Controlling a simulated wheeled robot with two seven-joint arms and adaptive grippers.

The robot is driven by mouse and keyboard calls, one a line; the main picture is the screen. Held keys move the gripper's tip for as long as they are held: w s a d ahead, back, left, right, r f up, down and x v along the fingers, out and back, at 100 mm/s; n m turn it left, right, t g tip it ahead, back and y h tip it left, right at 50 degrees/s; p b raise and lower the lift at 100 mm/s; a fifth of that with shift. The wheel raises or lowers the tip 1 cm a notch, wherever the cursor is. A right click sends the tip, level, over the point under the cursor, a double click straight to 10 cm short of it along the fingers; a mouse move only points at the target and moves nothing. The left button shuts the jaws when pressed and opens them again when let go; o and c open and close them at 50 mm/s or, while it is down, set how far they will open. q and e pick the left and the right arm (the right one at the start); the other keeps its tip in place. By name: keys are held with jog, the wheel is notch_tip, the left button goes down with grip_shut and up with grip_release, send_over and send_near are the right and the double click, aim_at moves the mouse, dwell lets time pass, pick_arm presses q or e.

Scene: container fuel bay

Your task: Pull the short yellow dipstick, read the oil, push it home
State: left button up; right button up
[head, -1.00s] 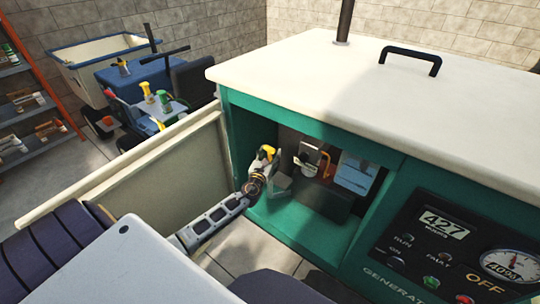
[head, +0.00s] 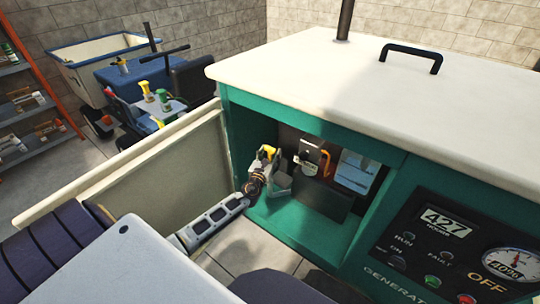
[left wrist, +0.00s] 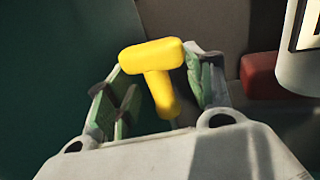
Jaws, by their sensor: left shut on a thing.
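The short yellow dipstick (head: 268,151) shows as a yellow T-shaped handle at the opening of the green generator cabinet (head: 285,222). In the left wrist view the yellow handle (left wrist: 158,72) stands between the fingers of my left gripper (left wrist: 157,105), with a thin grey length just below it. My left gripper (head: 265,166) is shut on the dipstick, inside the left part of the open bay. The dipstick's lower part and its tube are hidden by the gripper, so I cannot tell how far out it is. My right gripper is not in view.
The open cream door (head: 140,175) stands left of my arm. Inside the bay are a dark engine block (head: 318,203), an orange handle (head: 325,164) and a pale blue part (head: 356,174). The control panel (head: 450,250) reads 427 hours. A red part (left wrist: 262,76) shows in the wrist view.

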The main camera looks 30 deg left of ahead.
aim_at(270, 159)
pick_arm(q)
jog(key=shift+f+b, duration=0.8)
jog(key=shift+f, duration=0.1)
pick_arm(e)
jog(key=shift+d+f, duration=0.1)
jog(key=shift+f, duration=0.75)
pick_arm(q)
jog(key=shift+a+f+b, duration=0.1)
jog(key=shift+f+b, duration=0.5)
jog(key=shift+f, duration=0.05)
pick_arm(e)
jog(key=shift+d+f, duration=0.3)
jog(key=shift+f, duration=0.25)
pick_arm(q)
jog(key=shift+f+b, duration=0.8)
jog(key=shift+f, duration=0.05)
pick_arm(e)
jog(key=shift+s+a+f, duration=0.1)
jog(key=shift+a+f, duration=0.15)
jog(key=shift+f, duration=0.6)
